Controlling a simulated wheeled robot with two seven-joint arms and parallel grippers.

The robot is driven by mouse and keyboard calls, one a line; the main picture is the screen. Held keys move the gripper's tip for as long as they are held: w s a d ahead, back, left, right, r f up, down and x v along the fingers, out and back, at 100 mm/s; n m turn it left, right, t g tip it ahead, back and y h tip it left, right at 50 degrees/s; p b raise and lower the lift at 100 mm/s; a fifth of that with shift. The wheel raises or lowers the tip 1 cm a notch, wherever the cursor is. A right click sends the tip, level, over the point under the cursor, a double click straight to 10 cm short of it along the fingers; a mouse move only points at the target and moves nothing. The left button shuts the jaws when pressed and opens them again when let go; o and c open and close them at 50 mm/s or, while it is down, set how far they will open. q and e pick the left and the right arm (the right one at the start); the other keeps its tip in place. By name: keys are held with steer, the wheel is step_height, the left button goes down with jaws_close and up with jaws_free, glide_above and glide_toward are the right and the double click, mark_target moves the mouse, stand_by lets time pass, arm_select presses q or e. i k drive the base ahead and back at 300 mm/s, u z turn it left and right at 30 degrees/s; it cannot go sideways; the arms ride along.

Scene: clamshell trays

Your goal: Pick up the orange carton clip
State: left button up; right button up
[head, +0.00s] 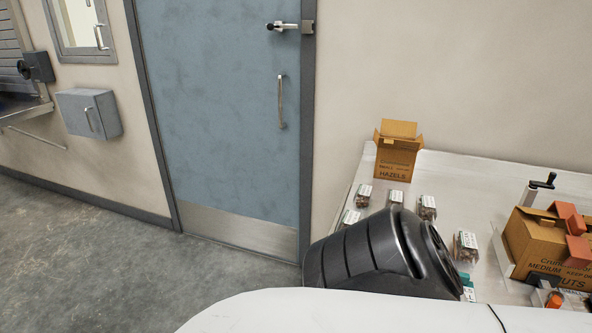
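A small orange piece (553,300) lies low at the right edge of the table, in front of the larger carton. It is small and partly cut off by my white body part, and I cannot tell its shape well. It may be the orange carton clip. Neither my left nor my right gripper is in view. A black ribbed part and a white part, which seem to be mine, cover the table's front.
The white table (480,175) holds an open HAZELS carton (397,158), several clear nut packs (427,207), and a larger MEDIUM NUTS carton (535,240) with red-orange blocks (577,248). A black crank handle (543,181) stands behind it. A blue door (220,110) is at left; the floor there is clear.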

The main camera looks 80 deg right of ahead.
mark_target(580, 250)
steer(key=u, duration=0.05)
steer(key=k, duration=2.7)
steer(key=z, duration=0.4)
